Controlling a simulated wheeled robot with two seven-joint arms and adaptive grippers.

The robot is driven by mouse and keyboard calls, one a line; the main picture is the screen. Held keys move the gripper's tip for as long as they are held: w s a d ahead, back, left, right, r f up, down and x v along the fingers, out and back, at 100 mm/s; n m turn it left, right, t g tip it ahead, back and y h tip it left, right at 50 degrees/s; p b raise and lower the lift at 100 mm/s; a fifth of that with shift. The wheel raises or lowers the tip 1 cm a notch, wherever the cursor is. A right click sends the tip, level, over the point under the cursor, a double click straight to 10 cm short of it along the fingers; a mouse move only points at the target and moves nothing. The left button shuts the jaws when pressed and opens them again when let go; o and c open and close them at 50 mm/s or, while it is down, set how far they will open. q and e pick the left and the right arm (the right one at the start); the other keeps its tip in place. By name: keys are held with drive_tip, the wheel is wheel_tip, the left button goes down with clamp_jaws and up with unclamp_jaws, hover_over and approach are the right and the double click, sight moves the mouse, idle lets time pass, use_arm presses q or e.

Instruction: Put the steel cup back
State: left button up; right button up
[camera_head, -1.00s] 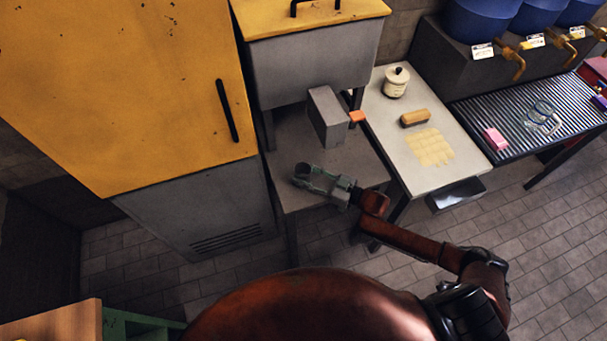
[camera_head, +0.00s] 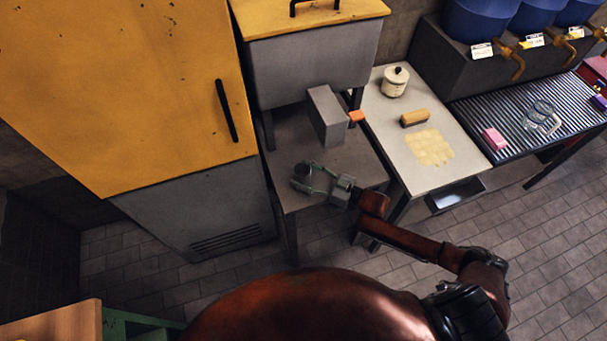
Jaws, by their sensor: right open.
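A small grey cup-like thing, apparently the steel cup (camera_head: 303,172), stands on the grey table near its front left. My right gripper (camera_head: 309,179) reaches in from the right over this table. It is open, with its green-grey fingers on either side of the cup. I cannot tell whether the fingers touch it. My left gripper is not in view.
A yellow-doored cabinet (camera_head: 130,90) is on the left. A pale worktop (camera_head: 380,130) on the right holds a lidded pot (camera_head: 395,82) and a brush (camera_head: 414,118).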

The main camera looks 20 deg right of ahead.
drive_tip(key=p+v, duration=0.1)
drive_tip(key=v, duration=1.1)
drive_tip(key=shift+s, duration=0.1)
